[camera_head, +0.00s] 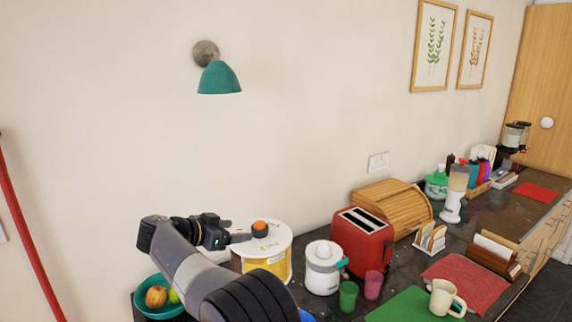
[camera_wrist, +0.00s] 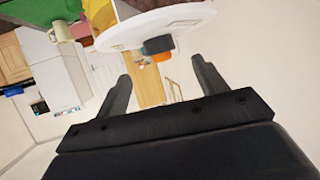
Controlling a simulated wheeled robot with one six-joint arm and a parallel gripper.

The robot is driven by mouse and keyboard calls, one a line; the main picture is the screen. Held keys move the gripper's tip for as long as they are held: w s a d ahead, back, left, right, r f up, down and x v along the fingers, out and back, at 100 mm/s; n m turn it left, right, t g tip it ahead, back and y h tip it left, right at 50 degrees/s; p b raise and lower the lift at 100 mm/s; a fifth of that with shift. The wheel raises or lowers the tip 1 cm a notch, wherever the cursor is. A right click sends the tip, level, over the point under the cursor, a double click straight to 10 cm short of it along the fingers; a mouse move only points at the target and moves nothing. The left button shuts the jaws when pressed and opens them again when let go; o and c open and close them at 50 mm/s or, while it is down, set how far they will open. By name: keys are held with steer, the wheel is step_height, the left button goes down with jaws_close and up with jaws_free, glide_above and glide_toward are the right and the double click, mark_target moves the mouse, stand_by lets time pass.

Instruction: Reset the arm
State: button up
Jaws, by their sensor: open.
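My arm reaches up from the bottom of the head view. My gripper shows in the wrist view (camera_wrist: 160,85) with its two dark fingers spread apart and nothing between them. In the head view my gripper (camera_head: 238,239) is at the left end of the counter, beside a yellow and white round container (camera_head: 270,262). An orange and dark knob (camera_head: 260,228) shows near the gripper, by the container's white top. In the wrist view the container's white disc (camera_wrist: 150,28) and the knob (camera_wrist: 158,48) lie beyond the fingers. I cannot tell whether the gripper touches the container.
A teal bowl of fruit (camera_head: 150,310) sits left of my arm. A white pot (camera_head: 322,267), a red toaster (camera_head: 362,238) and a wooden bread box (camera_head: 394,207) stand to the right. Green and pink cups (camera_head: 348,296) and a cream mug (camera_head: 444,298) are nearer. A teal wall lamp (camera_head: 219,78) hangs above.

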mark_target(260, 229)
steer(key=p+x, duration=0.2)
steer(key=x, duration=0.6)
steer(key=shift+w+d, duration=0.25)
steer(key=shift+a+n+t+y, duration=0.1)
steer(key=shift+n+t+y, duration=0.2)
steer(key=shift+s+n+t+y, duration=0.25)
steer(key=shift+n+t+y, duration=0.05)
steer(key=shift+n, duration=0.1)
steer(key=shift+s+d+n+t+y, duration=0.15)
steer(key=shift+n+t+y, duration=0.3)
steer(key=shift+n+y, duration=0.6)
steer(key=shift+w+d+n+t+y, duration=0.15)
steer(key=shift+n+t+y, duration=0.25)
steer(key=shift+n+y, duration=0.65)
steer(key=shift+s+d+n+t+y, duration=0.15)
steer(key=shift+n+t+y, duration=0.3)
steer(key=shift+n+y, duration=0.6)
steer(key=shift+d+n+y, duration=0.15)
steer(key=shift+n+y, duration=0.8)
steer(key=shift+y, duration=0.5)
steer(key=shift+n+y, duration=0.5)
steer(key=shift+y, duration=0.1)
